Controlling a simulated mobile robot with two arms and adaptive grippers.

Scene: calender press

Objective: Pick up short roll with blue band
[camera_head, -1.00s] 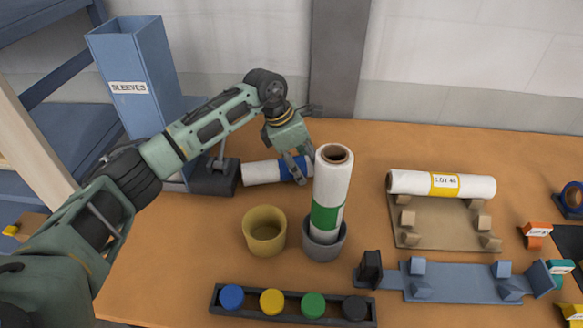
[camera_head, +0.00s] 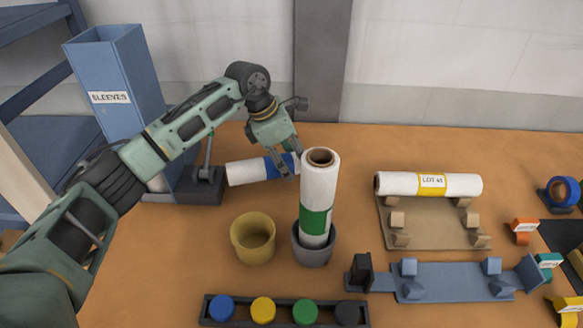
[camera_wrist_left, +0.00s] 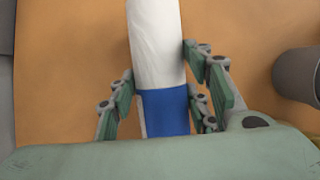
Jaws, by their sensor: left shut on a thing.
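The short roll with a blue band (camera_head: 246,172) is white and lies roughly level behind the yellow cup. My left gripper (camera_head: 285,165) is shut on it at its right end, around the blue band. In the left wrist view the white roll (camera_wrist_left: 157,45) runs away from me, with its blue band (camera_wrist_left: 165,110) between the two fingers. I cannot tell whether the roll is clear of the table. The right gripper is not in view.
A tall green-banded roll (camera_head: 320,185) stands in a grey cup (camera_head: 314,252), close right of my gripper. A yellow cup (camera_head: 253,238) is in front. The blue sleeves box (camera_head: 115,85) stands left. A yellow-banded roll (camera_head: 400,184) rests on a rack at right.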

